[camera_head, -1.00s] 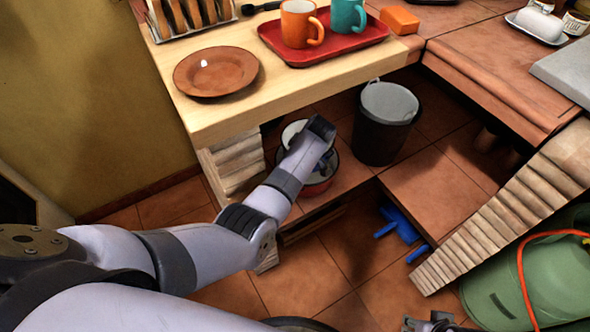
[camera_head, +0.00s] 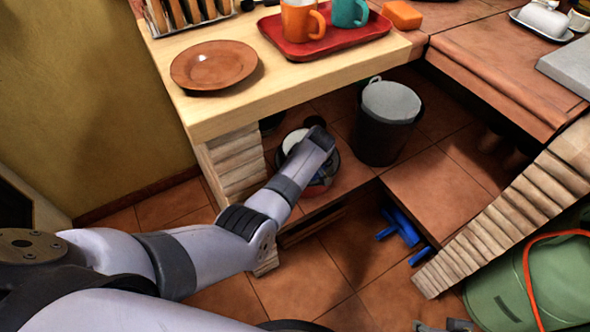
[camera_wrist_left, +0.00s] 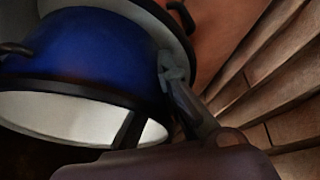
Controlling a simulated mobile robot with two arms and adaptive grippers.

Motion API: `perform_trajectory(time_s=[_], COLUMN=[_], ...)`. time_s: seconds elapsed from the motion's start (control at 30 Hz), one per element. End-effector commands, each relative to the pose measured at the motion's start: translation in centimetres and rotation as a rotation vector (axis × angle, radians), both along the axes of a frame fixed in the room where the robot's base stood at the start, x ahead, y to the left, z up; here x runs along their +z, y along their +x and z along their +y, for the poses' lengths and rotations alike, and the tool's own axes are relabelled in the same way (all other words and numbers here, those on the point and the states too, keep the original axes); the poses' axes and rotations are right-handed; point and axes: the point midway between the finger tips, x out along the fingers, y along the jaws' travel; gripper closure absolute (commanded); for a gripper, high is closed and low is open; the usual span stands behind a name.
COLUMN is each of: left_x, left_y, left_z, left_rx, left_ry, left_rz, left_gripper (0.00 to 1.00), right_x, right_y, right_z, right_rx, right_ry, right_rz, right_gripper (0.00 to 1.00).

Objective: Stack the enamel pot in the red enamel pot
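The enamel pot is blue with a dark rim and white inside. It fills much of the left wrist view (camera_wrist_left: 95,50), and its white inside shows in the head view (camera_head: 293,140). My left gripper (camera_wrist_left: 152,100) is shut on its wall, one finger outside and one inside. The red enamel pot (camera_head: 318,189) stands on the low tiled shelf, mostly hidden by my arm. Its pale inner wall (camera_wrist_left: 150,12) curves around the blue pot in the wrist view. The blue pot is at least partly inside; whether it rests on the bottom is hidden. Only a sliver of what seems my right gripper (camera_head: 445,326) shows.
A grey-lidded dark bin (camera_head: 382,140) stands just right of the pots. The wooden counter (camera_head: 225,115) overhangs them, carrying a brown plate (camera_head: 213,65) and a red tray (camera_head: 320,42) with mugs. A brick pillar (camera_head: 235,165) is close on the left.

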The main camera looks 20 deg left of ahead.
Motion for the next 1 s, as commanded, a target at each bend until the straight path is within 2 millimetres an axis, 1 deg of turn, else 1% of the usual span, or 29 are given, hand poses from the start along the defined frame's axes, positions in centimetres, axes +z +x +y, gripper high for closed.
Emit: perform_trajectory(time_s=[0.03, 0.17, 0.2, 0.33, 0.77, 0.87, 0.97, 1.0], left_x=[-0.1, -0.1, -0.2, -0.2, -0.2, 0.3, 1.5, 1.6], left_y=[0.1, 0.1, 0.0, 0.0, 0.0, 0.1, 0.1, 0.0], left_z=[0.0, 0.0, 0.0, 0.0, 0.0, 0.0, 0.0, -0.1], left_rx=[0.0, 0.0, 0.0, 0.0, 0.0, 0.0, -0.001, -0.001], left_ry=[0.0, 0.0, 0.0, 0.0, 0.0, 0.001, 0.001, 0.0], left_rz=[-0.003, -0.003, 0.0, -0.001, -0.001, -0.001, -0.002, -0.002], left_gripper=[1.0, 1.0, 0.94, 0.87, 0.87, 0.87, 0.87, 0.87], right_x=[-0.2, -0.2, -0.2, -0.2, -0.2, 0.2, 1.2, 1.2], right_y=[0.0, 0.0, 0.0, 0.0, 0.0, 0.0, 0.0, 0.1], right_z=[0.0, 0.0, 0.0, 0.0, 0.0, 0.0, 0.0, 0.0], right_rx=[0.0, 0.0, 0.0, 0.0, 0.0, 0.0, 0.0, 0.0], right_ry=[0.0, 0.0, 0.0, 0.0, 0.0, 0.0, 0.0, 0.001], right_rz=[0.0, 0.001, 0.001, 0.001, 0.0, 0.0, 0.001, -0.004], right_gripper=[0.6, 0.6, 0.6, 0.6, 0.6, 0.6, 0.6, 0.6])
